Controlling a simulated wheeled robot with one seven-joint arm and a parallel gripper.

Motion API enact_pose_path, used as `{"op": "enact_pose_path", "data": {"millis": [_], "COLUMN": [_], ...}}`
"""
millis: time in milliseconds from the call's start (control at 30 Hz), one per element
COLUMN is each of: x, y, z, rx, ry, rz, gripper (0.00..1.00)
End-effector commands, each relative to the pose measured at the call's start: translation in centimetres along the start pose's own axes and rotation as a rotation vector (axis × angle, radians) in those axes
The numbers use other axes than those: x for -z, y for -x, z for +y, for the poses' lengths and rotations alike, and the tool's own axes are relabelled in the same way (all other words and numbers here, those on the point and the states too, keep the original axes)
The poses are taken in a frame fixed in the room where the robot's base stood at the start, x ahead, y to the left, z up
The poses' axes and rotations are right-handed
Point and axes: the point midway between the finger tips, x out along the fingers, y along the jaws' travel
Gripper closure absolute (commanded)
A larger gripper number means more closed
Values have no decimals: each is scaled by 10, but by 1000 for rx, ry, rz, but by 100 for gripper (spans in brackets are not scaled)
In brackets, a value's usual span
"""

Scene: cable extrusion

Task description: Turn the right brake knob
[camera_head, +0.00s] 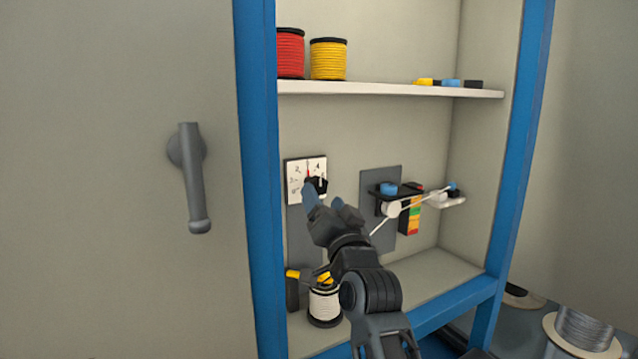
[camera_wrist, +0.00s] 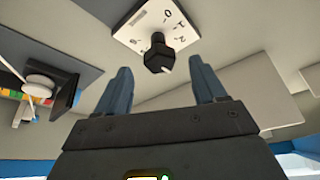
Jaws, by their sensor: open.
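A black knob (camera_head: 317,184) with a pale pointer mark sits on a white numbered dial plate (camera_head: 293,170) on the cabinet's back panel. It is the only numbered dial I see. The lower part of the plate is partly hidden by my gripper (camera_head: 324,201). In the wrist view, the knob (camera_wrist: 158,57) stands out from the plate (camera_wrist: 135,30), between the lines of my blue-grey fingers and beyond their tips. My gripper (camera_wrist: 161,68) is open and empty, with a gap seen on both sides of the knob.
Right of the dial is a bracket (camera_head: 410,188) with a white pulley (camera_head: 391,209), a blue knob (camera_head: 388,188) and a cable. A blue frame post (camera_head: 258,180) borders the left, with a shelf (camera_head: 390,88) above.

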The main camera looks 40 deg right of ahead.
Motion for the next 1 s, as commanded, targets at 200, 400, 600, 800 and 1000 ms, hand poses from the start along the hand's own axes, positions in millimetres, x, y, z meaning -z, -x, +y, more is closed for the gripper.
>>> {"op": "enact_pose_path", "data": {"millis": [200, 400, 600, 800, 1000], "x": [2, 1, 0, 0, 0], "y": [-23, -35, -38, -38, -38], "z": [1, 0, 0, 0, 0], "rx": [-3, -1, 1, 1, 1], "ry": [-1, 0, 2, 2, 2], "rz": [2, 2, 1, 1, 1], "gripper": [30, 30, 30, 31, 50]}}
